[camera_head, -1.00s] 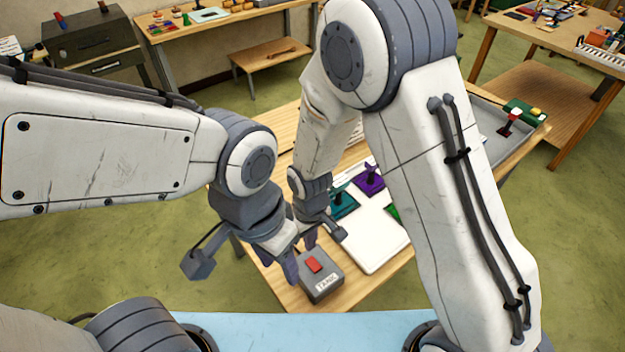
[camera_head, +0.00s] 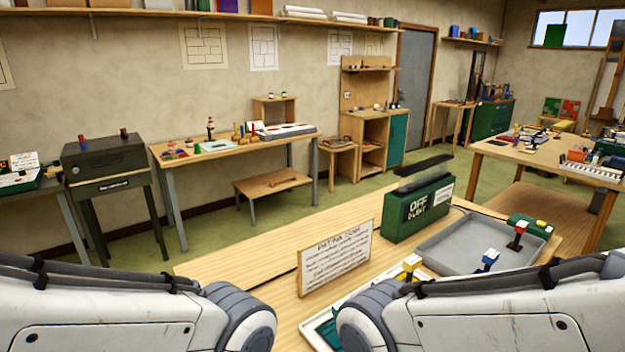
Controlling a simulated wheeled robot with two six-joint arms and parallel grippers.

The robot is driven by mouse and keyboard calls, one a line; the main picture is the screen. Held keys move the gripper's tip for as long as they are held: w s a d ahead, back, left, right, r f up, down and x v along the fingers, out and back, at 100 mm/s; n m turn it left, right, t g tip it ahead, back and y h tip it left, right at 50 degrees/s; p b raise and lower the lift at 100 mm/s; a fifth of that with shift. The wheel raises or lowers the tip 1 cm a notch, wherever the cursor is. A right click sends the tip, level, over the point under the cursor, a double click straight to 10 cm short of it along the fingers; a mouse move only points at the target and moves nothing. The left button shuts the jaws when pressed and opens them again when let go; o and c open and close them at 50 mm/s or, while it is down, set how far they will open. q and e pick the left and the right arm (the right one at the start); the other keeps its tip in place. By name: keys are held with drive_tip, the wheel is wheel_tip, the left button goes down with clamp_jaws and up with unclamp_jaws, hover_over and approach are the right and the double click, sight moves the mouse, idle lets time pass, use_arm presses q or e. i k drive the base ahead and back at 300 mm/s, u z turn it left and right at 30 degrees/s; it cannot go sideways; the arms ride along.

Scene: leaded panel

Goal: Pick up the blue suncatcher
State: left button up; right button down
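A red-knobbed piece (camera_head: 517,233) stands farther right at the tray. A yellow-knobbed piece (camera_head: 411,263) stands left of the tray, near a white board (camera_head: 313,334) with a teal piece on it, partly hidden by my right arm. Both my arms cross the bottom of the view; neither gripper shows.
A written sign (camera_head: 335,257) stands upright on the bench. Behind it is a green box marked OFF (camera_head: 419,208) with a dark top. The bench's left part is bare. Other tables stand apart behind.

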sight(490, 257)
drive_tip(key=z, duration=0.15)
drive_tip(key=k, duration=0.45)
drive_tip(key=z, duration=1.4)
drive_tip(key=i, duration=0.95)
drive_tip(key=u, duration=0.7)
drive_tip(key=k, duration=0.55)
drive_tip(key=z, duration=0.65)
drive_tip(key=i, duration=1.2)
drive_tip(key=z, duration=0.05)
